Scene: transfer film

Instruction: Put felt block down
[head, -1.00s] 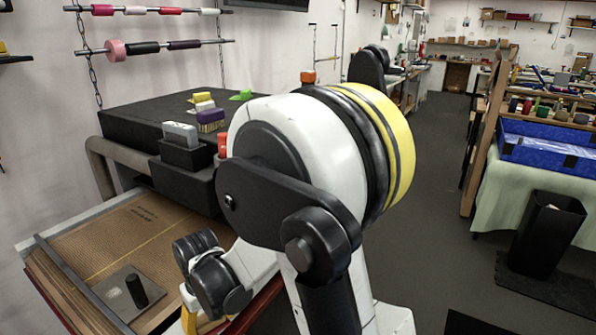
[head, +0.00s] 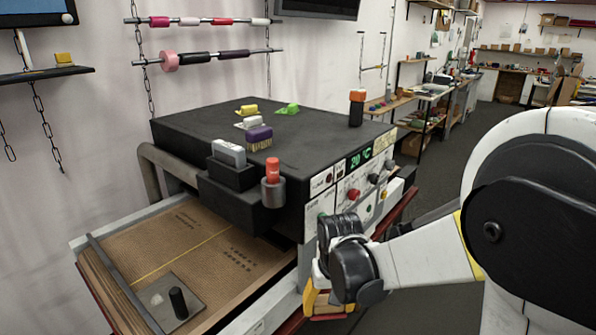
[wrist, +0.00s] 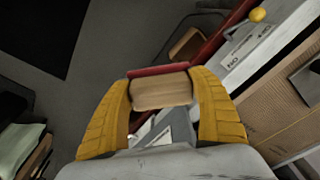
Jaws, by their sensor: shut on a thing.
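The felt block (wrist: 161,92), tan wood with a dark red felt face, sits between the two yellow fingers of my gripper (wrist: 160,85) in the wrist view. The fingers are shut on its two ends. In the head view my gripper (head: 328,300) hangs beside the front edge of the machine, right of the brown bed; its wrist covers most of it, and only a little of the block shows.
The black machine (head: 240,125) has a control panel (head: 350,185) on its right side. Its top holds a purple brush (head: 259,138), a yellow block (head: 246,110) and a green piece (head: 288,109). A metal plate with a black knob (head: 178,303) lies on the brown bed (head: 190,245).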

